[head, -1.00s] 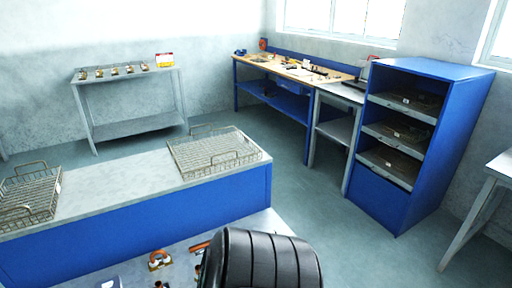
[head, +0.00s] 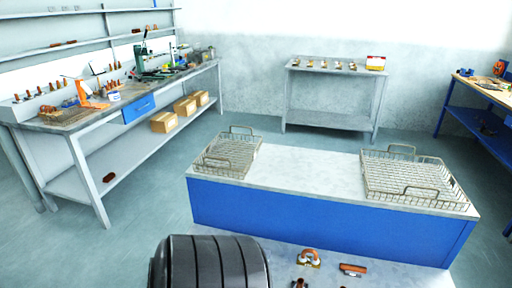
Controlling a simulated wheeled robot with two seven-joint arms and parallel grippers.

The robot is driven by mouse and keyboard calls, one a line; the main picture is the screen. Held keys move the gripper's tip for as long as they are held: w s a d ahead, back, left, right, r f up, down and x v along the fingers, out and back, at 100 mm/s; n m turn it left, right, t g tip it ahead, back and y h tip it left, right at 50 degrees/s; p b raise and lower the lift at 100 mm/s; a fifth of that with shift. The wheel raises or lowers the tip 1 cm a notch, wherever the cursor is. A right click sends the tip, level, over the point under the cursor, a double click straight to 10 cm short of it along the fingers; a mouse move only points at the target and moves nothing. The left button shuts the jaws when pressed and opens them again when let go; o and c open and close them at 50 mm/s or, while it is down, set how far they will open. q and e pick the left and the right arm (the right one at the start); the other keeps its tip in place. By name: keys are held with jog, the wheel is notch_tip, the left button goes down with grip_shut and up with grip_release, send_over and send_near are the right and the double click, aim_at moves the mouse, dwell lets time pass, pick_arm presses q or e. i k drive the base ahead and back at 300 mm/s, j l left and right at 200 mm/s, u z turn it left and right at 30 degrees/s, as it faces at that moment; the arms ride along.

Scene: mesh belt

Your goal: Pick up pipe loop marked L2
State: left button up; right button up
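Smaller copper pieces (head: 299,284) are cut off by the bottom edge. I cannot read any L2 mark on any of these pieces. Neither of my grippers is in view. A black ribbed part, probably of my own arm, covers the bottom left of the picture.
A blue bench with a pale top (head: 310,170) carries two wire baskets (head: 228,152) (head: 415,178). A cluttered workbench (head: 60,122) stands at left, a grey table (head: 335,120) with small parts at the back, a blue-legged bench (head: 478,90) at right. Floor is clear at left.

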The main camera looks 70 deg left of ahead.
aim_at(315, 261)
jog(key=u, duration=1.7)
jog(key=j, duration=0.2)
jog(key=z, duration=0.05)
